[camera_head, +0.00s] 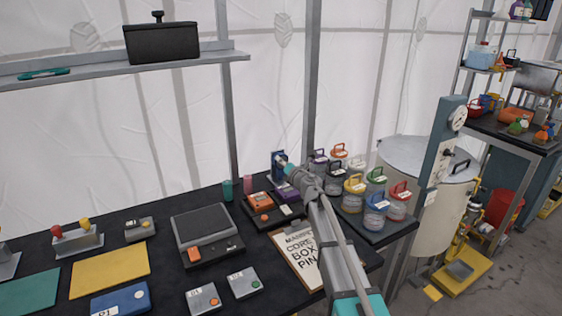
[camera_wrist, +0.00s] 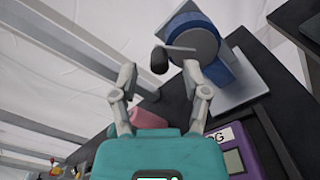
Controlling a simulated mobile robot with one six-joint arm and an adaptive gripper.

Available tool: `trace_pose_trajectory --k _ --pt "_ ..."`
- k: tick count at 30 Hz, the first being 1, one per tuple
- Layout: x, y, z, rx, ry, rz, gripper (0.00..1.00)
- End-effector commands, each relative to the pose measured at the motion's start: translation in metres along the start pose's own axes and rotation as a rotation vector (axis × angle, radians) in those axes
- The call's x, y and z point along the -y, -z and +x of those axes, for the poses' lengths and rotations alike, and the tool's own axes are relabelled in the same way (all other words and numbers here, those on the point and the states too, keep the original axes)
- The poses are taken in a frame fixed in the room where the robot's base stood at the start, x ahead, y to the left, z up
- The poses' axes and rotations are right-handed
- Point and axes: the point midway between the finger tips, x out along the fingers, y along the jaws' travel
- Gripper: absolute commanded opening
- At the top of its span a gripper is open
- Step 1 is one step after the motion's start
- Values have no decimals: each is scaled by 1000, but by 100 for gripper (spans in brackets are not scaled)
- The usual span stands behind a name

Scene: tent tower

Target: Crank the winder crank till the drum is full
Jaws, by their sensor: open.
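The winder shows in the wrist view as a blue drum (camera_wrist: 192,42) on a grey plate (camera_wrist: 245,88). Its winder crank (camera_wrist: 160,60) has a thin metal arm and a dark knob, which points towards my gripper. My gripper (camera_wrist: 160,76) is open, with one finger on each side of the knob in the picture; the knob seems just beyond the tips, and I see no contact. In the head view the blue winder (camera_head: 277,158) stands at the table's back edge, partly hidden by my gripper (camera_head: 283,164). How full the drum is cannot be told.
A pink cup (camera_head: 248,184) and green cup (camera_head: 228,190) stand left of the winder. Several lidded jars (camera_head: 375,212) stand on a tray to the right. A purple device (camera_wrist: 240,150) lies close below my gripper. A clipboard (camera_head: 300,252) lies in front.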

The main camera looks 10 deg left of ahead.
Motion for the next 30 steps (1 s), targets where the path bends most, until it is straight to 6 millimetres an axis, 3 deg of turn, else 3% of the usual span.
trace_pose_trajectory --k 6,18,28,30 --pt "0 0 19 0 0 0 60" --pt "0 0 22 0 0 0 60" --pt "1 -1 21 1 1 0 0" --pt "1 -1 21 1 1 0 0"
